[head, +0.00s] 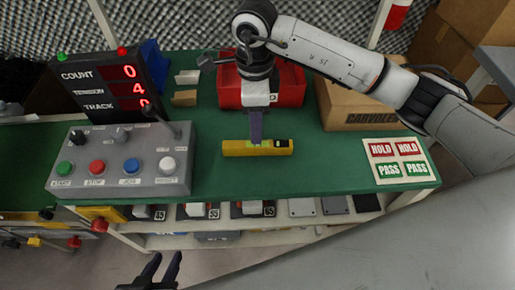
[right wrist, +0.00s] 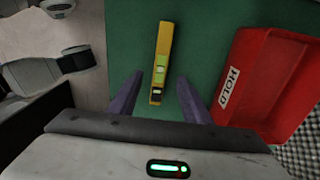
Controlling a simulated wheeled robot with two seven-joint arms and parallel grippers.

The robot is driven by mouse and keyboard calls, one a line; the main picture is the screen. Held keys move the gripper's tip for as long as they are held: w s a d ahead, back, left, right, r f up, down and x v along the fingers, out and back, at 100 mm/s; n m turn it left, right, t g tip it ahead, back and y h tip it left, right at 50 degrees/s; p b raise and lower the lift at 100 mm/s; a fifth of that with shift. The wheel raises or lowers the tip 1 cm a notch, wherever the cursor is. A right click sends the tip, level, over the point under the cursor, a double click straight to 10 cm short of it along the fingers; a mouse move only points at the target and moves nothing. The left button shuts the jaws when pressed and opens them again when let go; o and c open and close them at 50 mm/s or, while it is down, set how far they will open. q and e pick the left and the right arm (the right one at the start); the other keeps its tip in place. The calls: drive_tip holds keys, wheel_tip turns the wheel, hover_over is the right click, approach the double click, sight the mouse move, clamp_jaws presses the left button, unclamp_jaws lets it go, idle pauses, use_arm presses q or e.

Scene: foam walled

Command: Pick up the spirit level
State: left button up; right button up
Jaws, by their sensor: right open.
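The yellow spirit level (head: 235,148) lies flat on the green bench top, its long side running left to right in the head view. It also shows in the right wrist view (right wrist: 164,45), with pale green vials. My right gripper (head: 256,140) points down over the level's middle and hides part of it. In the right wrist view my right gripper (right wrist: 158,85) is open, its fingers on either side of the level's line; contact cannot be told. My left gripper (head: 167,258) is open and empty at the bottom of the head view, off the bench.
A red bin (head: 290,95) marked HOLD stands behind the level. A cardboard box (head: 345,108) is right of it. A grey control box (head: 120,150) with buttons and a counter display (head: 105,85) are at left. A HOLD/PASS sheet (head: 397,161) lies at right.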

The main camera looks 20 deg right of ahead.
sight(258, 148)
drive_tip(key=f, duration=0.8)
drive_tip(key=shift+d+f+b, duration=0.2)
drive_tip(key=shift+b, duration=0.1)
clamp_jaws()
